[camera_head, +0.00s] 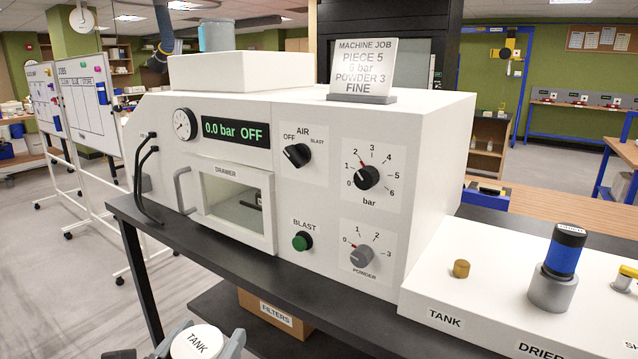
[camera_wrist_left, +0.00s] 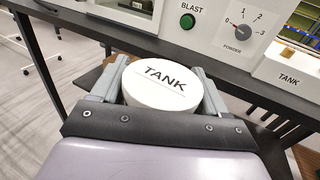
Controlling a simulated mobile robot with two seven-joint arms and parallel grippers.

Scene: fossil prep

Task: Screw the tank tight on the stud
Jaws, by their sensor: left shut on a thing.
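The tank, with a round white top lettered TANK (camera_head: 197,342), is at the bottom of the head view. My left gripper (camera_head: 200,341) is shut on it, with one finger on each side. The left wrist view shows the tank (camera_wrist_left: 162,84) between both fingers of the left gripper (camera_wrist_left: 160,88), in front of the black bench's edge. The brass stud (camera_head: 461,268) stands bare on the white ledge above the TANK label, to the right and apart from the tank. The tank's underside is hidden. My right gripper is not in view.
The white machine (camera_head: 325,180) with dials and a drawer stands on the black bench (camera_head: 240,262). A blue and grey drier (camera_head: 558,270) stands right of the stud. A FILTERS box (camera_head: 274,318) sits on the lower shelf. The ledge around the stud is clear.

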